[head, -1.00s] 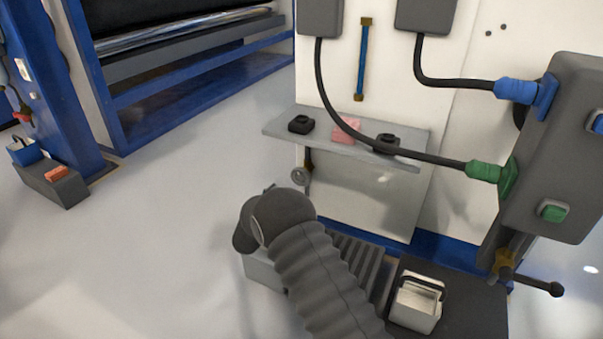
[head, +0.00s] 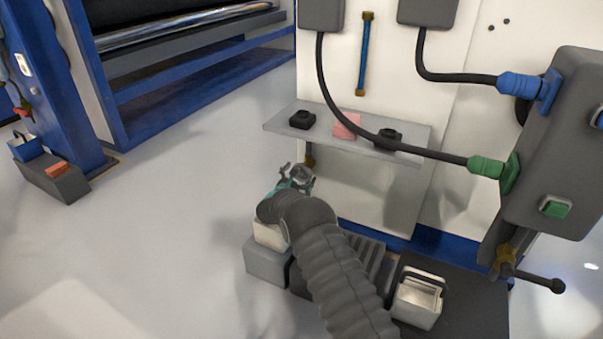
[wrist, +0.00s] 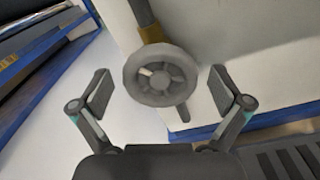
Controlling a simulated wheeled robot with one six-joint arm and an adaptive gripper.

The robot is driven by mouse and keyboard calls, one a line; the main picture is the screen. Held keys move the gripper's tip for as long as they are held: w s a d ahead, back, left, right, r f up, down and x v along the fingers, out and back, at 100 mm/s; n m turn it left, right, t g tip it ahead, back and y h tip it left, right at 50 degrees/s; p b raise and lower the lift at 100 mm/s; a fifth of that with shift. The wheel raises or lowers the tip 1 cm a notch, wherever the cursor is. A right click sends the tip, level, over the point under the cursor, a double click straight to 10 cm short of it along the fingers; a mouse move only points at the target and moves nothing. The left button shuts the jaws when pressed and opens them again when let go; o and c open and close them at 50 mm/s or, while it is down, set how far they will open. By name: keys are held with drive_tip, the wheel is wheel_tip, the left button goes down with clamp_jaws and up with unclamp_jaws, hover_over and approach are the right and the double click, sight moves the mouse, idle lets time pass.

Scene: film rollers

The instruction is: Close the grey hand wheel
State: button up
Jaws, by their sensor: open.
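The grey hand wheel (wrist: 160,76) shows in the wrist view, a round rim with spokes and holes. It sits at the lower end of a pipe with a brass-coloured fitting (wrist: 152,33), in front of a white panel. My gripper (wrist: 160,90) is open, with one finger to the left of the wheel and one to the right, both apart from it. In the head view my gripper (head: 296,178) is in front of the panel below the grey shelf, and it mostly hides the wheel there.
The grey shelf (head: 275,125) above my gripper carries a pink block (head: 347,125) and two black parts. A black cable (head: 400,149) hangs in front of the panel. A white bin (head: 417,300) stands on the dark platform at lower right.

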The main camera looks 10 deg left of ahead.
drive_tip(key=shift+w+d, duration=0.2)
drive_tip(key=shift+w, duration=0.3)
drive_tip(key=c, duration=1)
drive_tip(key=shift+f, duration=0.1)
